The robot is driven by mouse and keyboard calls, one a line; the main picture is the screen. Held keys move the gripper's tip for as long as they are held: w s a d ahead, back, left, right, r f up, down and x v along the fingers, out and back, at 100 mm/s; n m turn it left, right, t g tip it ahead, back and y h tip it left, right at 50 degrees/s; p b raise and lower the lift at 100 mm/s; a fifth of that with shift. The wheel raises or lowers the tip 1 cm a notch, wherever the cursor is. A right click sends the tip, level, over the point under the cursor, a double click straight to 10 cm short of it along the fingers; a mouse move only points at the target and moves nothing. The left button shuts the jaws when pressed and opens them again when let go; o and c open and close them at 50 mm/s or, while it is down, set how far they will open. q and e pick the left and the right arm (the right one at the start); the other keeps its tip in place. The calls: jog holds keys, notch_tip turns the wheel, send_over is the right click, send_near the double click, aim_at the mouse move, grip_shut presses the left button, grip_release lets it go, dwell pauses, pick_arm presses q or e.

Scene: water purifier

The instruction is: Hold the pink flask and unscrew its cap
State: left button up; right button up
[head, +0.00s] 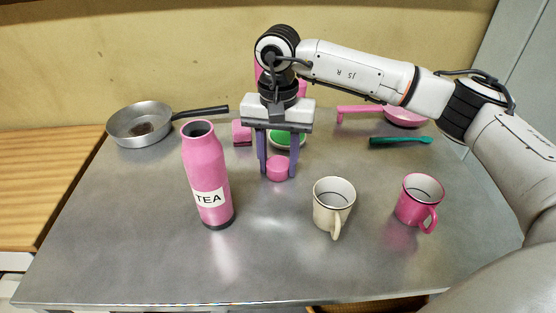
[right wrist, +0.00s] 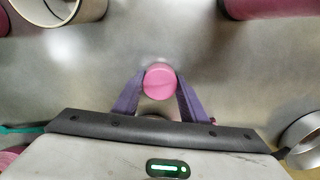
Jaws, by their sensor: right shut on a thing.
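The pink flask (head: 206,172), labelled TEA, stands upright on the metal table, left of centre in the head view. Its dark mouth is open, with no cap on it. The pink cap (head: 278,168) is to the right of the flask and apart from it. My right gripper (head: 278,167) points down and is shut on the cap. The right wrist view shows the cap (right wrist: 160,80) between the purple fingertips, and part of the flask (right wrist: 262,8) at the top right. Whether the cap touches the table is hard to tell. My left gripper is not in view.
A cream mug (head: 333,204) and a pink mug (head: 418,202) stand front right. A pan (head: 141,124) lies back left. A pink sponge-like block (head: 242,133), a green dish (head: 287,139), a teal utensil (head: 400,141) and a pink pan (head: 403,118) are behind. The front left table is clear.

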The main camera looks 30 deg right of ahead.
aim_at(278, 163)
jog(key=shift+f, duration=0.15)
jog(key=shift+f, duration=0.15)
jog(key=o, duration=1.2)
jog(key=shift+r, duration=0.2)
notch_tip(278, 163, up, 12)
jog(key=shift+r, duration=0.1)
